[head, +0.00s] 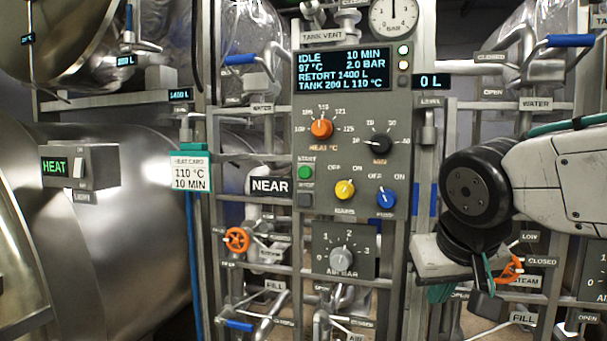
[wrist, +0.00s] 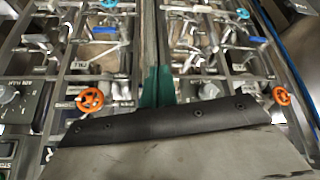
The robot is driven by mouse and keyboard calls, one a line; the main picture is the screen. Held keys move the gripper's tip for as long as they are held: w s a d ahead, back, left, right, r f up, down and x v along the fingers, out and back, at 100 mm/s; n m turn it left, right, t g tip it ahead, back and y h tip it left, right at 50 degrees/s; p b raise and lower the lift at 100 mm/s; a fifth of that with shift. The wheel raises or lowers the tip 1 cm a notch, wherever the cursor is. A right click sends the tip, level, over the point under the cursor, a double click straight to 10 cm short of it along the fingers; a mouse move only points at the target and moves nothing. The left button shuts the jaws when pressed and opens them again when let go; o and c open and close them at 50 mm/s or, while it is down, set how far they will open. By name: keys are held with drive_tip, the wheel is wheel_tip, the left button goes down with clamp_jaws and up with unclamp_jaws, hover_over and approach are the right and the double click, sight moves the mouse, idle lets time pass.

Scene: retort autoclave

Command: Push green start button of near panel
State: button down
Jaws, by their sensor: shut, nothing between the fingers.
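The near panel (head: 350,222) is a grey upright plate beside a "NEAR" sign (head: 270,186) in the head view. Its green start button (head: 306,172) is small and round, under a "START" label at the panel's left edge. A dark stop button (head: 305,200) sits just below it. The panel's screen (head: 343,70) reads IDLE, 10 MIN, 97 °C, 2.0 BAR. My gripper (head: 487,278) is right of and below the panel, well apart from the button. Its teal fingers (wrist: 157,86) are together and empty in the wrist view. I cannot make out the green button there.
On the panel are an orange heat knob (head: 321,129), a black knob (head: 380,143), a yellow switch (head: 345,190) and a blue switch (head: 386,198). The air knob (head: 341,260) is lower. Pipes and an orange valve wheel (head: 237,240) flank it. A heat card (head: 190,172) hangs at left.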

sight(303, 171)
drive_tip(key=w+a+r+t+y, duration=0.1)
drive_tip(key=w+a+r+t, duration=0.1)
drive_tip(key=w+a+r, duration=0.2)
drive_tip(key=w+a+r+t+y, duration=0.2)
drive_tip(key=w+a+r, duration=0.3)
drive_tip(key=a, duration=0.5)
drive_tip(key=w+a+r+n+t+y, duration=0.1)
drive_tip(key=w+a+r, duration=0.4)
drive_tip(key=a, duration=0.3)
drive_tip(key=shift+r+t+y, duration=0.3)
drive_tip(key=shift+t+y, duration=0.1)
drive_tip(key=shift+w+d, duration=0.5)
drive_tip(key=shift+w, duration=0.85)
drive_tip(key=shift+w+d, duration=0.55)
drive_tip(key=shift+w, duration=0.85)
drive_tip(key=shift+w+d, duration=0.5)
drive_tip(key=shift+w, duration=0.85)
drive_tip(key=shift+w+d, duration=0.15)
drive_tip(key=shift+w, duration=0.2)
